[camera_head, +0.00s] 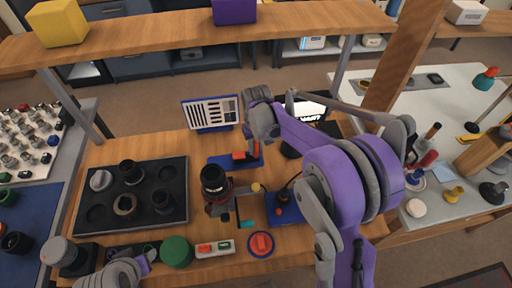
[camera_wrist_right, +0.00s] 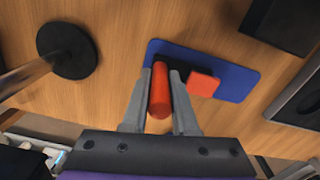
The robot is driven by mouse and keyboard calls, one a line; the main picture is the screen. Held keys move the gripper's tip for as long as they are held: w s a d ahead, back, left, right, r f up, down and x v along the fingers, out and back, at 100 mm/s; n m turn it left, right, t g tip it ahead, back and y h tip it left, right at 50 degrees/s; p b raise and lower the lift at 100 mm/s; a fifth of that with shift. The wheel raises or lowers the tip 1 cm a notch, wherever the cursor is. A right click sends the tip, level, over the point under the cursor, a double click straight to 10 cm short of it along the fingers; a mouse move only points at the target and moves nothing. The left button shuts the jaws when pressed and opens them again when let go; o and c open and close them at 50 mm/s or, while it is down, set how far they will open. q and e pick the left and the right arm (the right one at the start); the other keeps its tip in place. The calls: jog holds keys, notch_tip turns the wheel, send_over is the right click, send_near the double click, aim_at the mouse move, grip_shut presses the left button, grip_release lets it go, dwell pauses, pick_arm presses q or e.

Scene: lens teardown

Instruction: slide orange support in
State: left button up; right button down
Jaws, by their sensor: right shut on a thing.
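My right gripper (camera_wrist_right: 160,95) is shut on an orange-red cylinder (camera_wrist_right: 159,92), which I take to be the orange support. The cylinder lies lengthwise between the two grey fingers, at the edge of a blue plate (camera_wrist_right: 238,82). An orange-red block (camera_wrist_right: 203,84) sits on the plate just right of the fingers. In the head view the right gripper (camera_head: 256,150) is over the right end of the blue plate (camera_head: 221,162), beside the orange-red block (camera_head: 239,156). Whether the cylinder touches the plate is unclear. Part of my left arm (camera_head: 125,270) shows at bottom left; its fingers are not clear.
A black lens (camera_head: 213,180) stands in a holder in front of the plate. A dark tray (camera_head: 150,207) with lens parts lies left. A white panel (camera_head: 210,112) stands behind. A round black base with a post (camera_wrist_right: 68,50) is left in the wrist view.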

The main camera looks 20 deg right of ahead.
aim_at(234, 155)
dwell(0.7)
jog(key=a, duration=0.2)
jog(key=w+a, duration=0.1)
jog(key=a, duration=0.2)
jog(key=w+a, duration=0.1)
jog(key=a, duration=0.1)
jog(key=shift+a+b, duration=0.3)
jog(key=shift+b, duration=0.05)
jog(key=c, duration=0.7)
grip_release()
jog(key=shift+a, duration=0.15)
jog(key=shift+r, duration=0.1)
notch_tip(234, 155, up, 11)
jog(key=shift+f+p, duration=0.2)
jog(key=shift+p, duration=0.1)
